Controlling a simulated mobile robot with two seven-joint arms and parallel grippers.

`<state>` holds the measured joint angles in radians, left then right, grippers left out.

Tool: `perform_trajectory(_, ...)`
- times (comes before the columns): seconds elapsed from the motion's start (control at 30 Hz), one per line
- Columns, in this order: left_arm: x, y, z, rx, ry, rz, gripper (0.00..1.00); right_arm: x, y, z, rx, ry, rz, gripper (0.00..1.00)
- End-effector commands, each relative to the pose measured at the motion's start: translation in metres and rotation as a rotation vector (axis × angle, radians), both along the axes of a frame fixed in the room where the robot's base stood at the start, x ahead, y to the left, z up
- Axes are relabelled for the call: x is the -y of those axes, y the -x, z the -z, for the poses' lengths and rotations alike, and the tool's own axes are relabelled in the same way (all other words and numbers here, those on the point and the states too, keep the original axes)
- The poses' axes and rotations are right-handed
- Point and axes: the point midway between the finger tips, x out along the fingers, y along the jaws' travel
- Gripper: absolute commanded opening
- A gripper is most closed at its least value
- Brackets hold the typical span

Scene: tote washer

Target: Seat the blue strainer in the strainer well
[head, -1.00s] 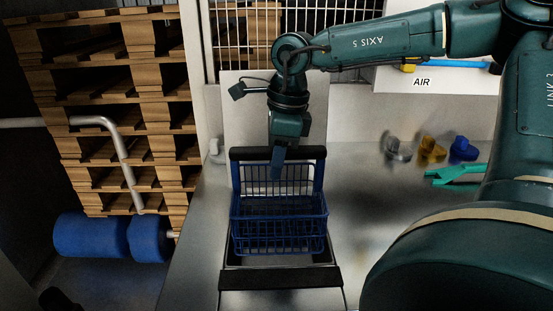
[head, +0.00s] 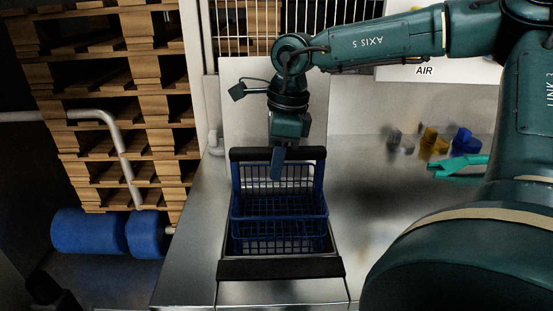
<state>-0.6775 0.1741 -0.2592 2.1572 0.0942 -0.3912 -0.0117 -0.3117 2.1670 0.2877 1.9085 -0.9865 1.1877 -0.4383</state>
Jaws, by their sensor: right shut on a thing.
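The blue strainer (head: 279,210) is a wire basket with upright blue side posts and a black bar (head: 250,154) across its top at the back. It hangs upright over the strainer well (head: 229,247), a dark framed opening in the steel counter. Its lower part appears to be within the opening; whether it touches the bottom is hidden. My right gripper (head: 278,163) points down and is shut on the strainer at the middle of the black bar. My left gripper does not show clearly.
A black bar (head: 280,268) crosses the front of the well. Grey, yellow and blue small parts (head: 463,140) and a green tool (head: 459,164) lie on the counter at right. Pallets (head: 110,100) and a blue roller (head: 88,232) stand at left.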

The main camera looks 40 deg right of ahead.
Motion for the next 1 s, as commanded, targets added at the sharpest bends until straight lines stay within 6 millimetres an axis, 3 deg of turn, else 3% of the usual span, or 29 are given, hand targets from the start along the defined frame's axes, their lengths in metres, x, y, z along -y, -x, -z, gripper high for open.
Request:
perform_trajectory(0.57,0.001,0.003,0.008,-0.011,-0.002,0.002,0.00,0.000,0.000,0.004,0.002,0.001,0.000,0.00)
perform_trajectory(1.0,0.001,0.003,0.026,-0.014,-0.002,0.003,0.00,0.000,0.000,0.022,0.002,0.001,-0.001,0.00)
